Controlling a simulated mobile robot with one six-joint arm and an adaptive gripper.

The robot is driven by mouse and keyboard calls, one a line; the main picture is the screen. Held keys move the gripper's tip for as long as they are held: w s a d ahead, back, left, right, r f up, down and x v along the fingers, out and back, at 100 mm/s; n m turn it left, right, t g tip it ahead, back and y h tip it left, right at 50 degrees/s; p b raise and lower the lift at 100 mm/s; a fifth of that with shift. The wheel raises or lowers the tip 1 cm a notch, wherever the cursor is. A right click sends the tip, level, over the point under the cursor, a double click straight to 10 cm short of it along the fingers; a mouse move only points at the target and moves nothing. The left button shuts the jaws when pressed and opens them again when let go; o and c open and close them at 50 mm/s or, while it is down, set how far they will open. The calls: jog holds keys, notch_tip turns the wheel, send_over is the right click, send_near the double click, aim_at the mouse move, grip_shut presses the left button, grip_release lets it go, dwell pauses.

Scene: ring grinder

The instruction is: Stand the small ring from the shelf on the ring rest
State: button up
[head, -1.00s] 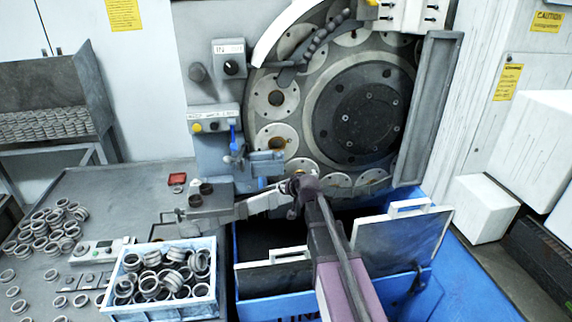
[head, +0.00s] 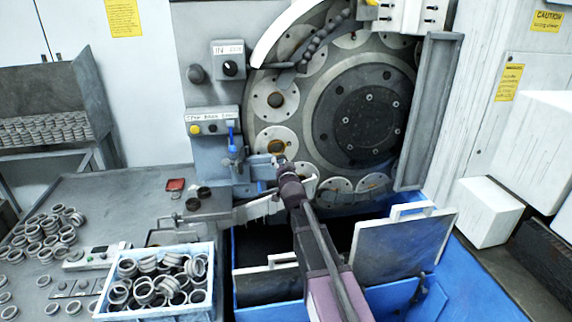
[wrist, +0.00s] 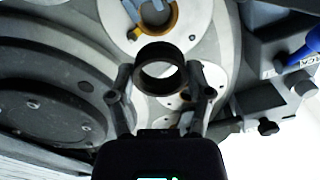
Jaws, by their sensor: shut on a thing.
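In the wrist view a dark ring (wrist: 160,87) sits between the two fingers of my gripper (wrist: 161,74). The gripper is shut on it, and the ring's hole faces the camera. In the head view my gripper (head: 279,162) is in front of the lower left of the grinder's wheel, and the ring is too small to make out. A white disc (head: 264,140) with an orange-lined hole lies just above the gripper; a disc like it shows beyond the ring in the wrist view (wrist: 113,20). The shelf (head: 45,92) at the left holds many rings. I cannot tell which part is the ring rest.
A blue-and-white crate (head: 157,312) of loose rings stands on the grey table (head: 120,190), with more rings at its left. A control block with a blue lever (head: 232,138) is close left of the gripper. A blue bin with lids (head: 400,240) is below the arm.

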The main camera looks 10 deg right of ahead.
jog(key=shift+w, duration=0.15)
dwell(0.3)
jog(key=shift+w+d, duration=0.15)
jog(key=shift+w, duration=4.8)
jog(key=shift+f+b, duration=0.45)
jog(key=shift+s+f, duration=0.15)
jog(key=o, duration=0.8)
jog(key=shift+o, duration=0.2)
jog(key=o, duration=0.4)
jog(key=shift+c, duration=0.2)
jog(key=shift+f, duration=0.15)
